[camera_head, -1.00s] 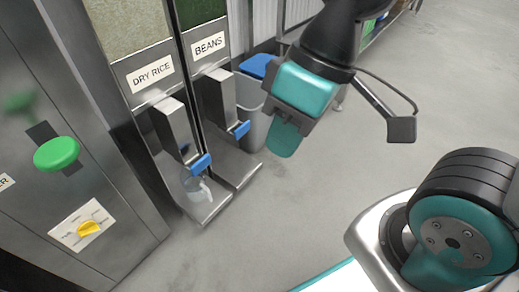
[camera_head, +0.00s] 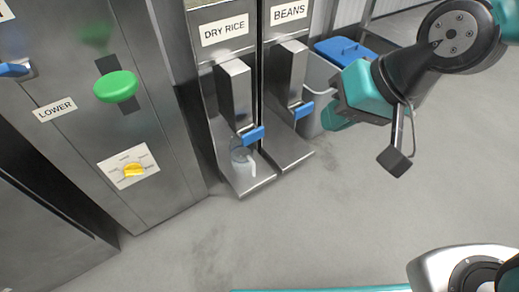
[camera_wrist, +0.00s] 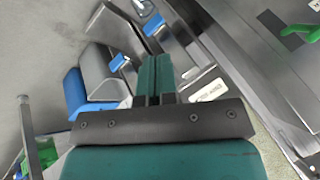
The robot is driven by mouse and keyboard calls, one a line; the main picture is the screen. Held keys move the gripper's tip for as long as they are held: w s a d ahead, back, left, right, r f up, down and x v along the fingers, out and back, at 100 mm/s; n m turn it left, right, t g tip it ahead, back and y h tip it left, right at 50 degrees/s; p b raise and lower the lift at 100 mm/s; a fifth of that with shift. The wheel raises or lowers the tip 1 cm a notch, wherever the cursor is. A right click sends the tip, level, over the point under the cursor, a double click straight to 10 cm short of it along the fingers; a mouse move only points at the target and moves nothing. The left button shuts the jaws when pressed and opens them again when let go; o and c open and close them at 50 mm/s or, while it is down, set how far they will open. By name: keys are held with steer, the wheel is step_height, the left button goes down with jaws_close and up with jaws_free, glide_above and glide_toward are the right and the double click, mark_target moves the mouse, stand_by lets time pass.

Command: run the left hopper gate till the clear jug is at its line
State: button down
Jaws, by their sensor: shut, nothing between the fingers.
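The left hopper, labelled DRY RICE (camera_head: 225,31), has a steel chute (camera_head: 234,92) with a blue gate lever (camera_head: 251,136) at its lower end. The clear jug (camera_head: 241,164) stands on the shelf under that chute, partly hidden by the lever. Its fill line and level are too small to make out. My gripper (camera_head: 337,119) is shut and empty, right of both hopper levers and apart from them in the head view. In the wrist view its fingers (camera_wrist: 155,65) are together, with blue levers beyond them.
The BEANS hopper (camera_head: 289,12) with its own blue lever (camera_head: 303,110) stands between the rice chute and my gripper. A grey bin (camera_head: 321,75) and a blue lid (camera_head: 344,50) are behind. The front floor is clear.

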steer(key=w+a+f+m+t+b, duration=0.1)
steer(key=w+f+m+t+b, duration=0.3)
steer(key=f, duration=0.5)
steer(key=w+a+f+m+t+b, duration=0.15)
steer(key=w+f+m+b, duration=0.35)
steer(key=f, duration=0.5)
step_height(320, 180, down, 10)
steer(key=s+m+t+y+b, duration=0.1)
steer(key=m+t+y+b, duration=0.2)
steer(key=t+b, duration=0.3)
steer(key=shift+a+r+m+y, duration=0.15)
steer(key=shift+a+m+y, duration=0.25)
steer(key=shift+y, duration=0.3)
steer(key=shift+r+p, duration=0.1)
steer(key=shift+p, duration=0.2)
